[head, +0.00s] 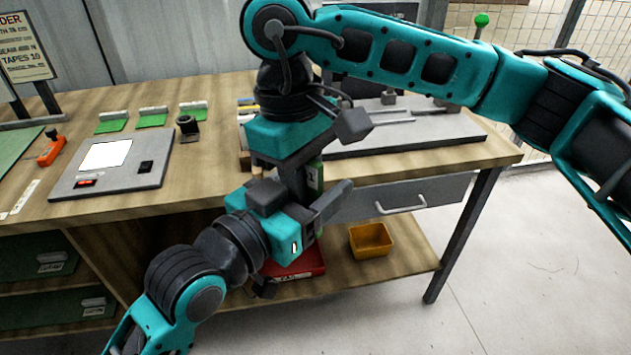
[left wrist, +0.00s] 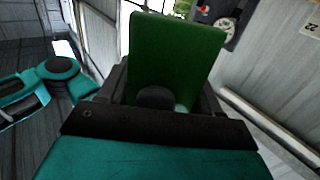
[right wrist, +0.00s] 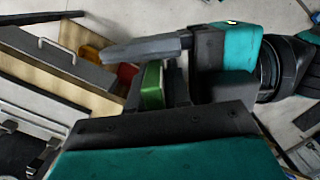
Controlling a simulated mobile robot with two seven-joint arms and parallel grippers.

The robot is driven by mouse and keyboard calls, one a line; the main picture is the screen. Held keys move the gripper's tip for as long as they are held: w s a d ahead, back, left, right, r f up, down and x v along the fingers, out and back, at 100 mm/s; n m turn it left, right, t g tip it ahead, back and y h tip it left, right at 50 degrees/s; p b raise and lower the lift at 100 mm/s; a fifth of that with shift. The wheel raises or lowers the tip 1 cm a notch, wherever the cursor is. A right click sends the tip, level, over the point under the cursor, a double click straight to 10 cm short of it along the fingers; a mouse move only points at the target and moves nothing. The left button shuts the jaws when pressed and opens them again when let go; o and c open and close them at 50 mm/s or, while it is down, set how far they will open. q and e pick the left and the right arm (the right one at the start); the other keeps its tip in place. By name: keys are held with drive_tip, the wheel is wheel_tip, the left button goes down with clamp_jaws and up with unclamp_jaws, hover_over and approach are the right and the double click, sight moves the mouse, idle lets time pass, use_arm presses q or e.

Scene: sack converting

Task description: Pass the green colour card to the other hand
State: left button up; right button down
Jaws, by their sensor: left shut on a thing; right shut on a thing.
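The green colour card (left wrist: 176,60) stands large between the fingers of my left gripper (left wrist: 165,95) in the left wrist view. In the head view only a narrow strip of the card (head: 315,178) shows between my two grippers. My left gripper (head: 322,192) is shut on it from below. My right gripper (head: 298,172) comes down from above and is also shut on the card; its fingertips are mostly hidden. In the right wrist view the card (right wrist: 152,86) shows as a green edge, with a left gripper finger (right wrist: 145,50) close beside it.
The wooden bench (head: 215,95) lies behind the grippers. It carries a grey panel with a white screen (head: 110,172), several green pieces with pale tops (head: 152,116) and an orange tool (head: 50,148). A yellow bin (head: 370,240) and a red box (head: 298,266) sit on the lower shelf.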

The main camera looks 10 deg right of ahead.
use_arm(q)
drive_tip(key=shift+s, duration=0.1)
drive_tip(key=shift+c, duration=0.5)
use_arm(e)
drive_tip(key=c, duration=1)
unclamp_jaws()
drive_tip(key=shift+a, duration=0.1)
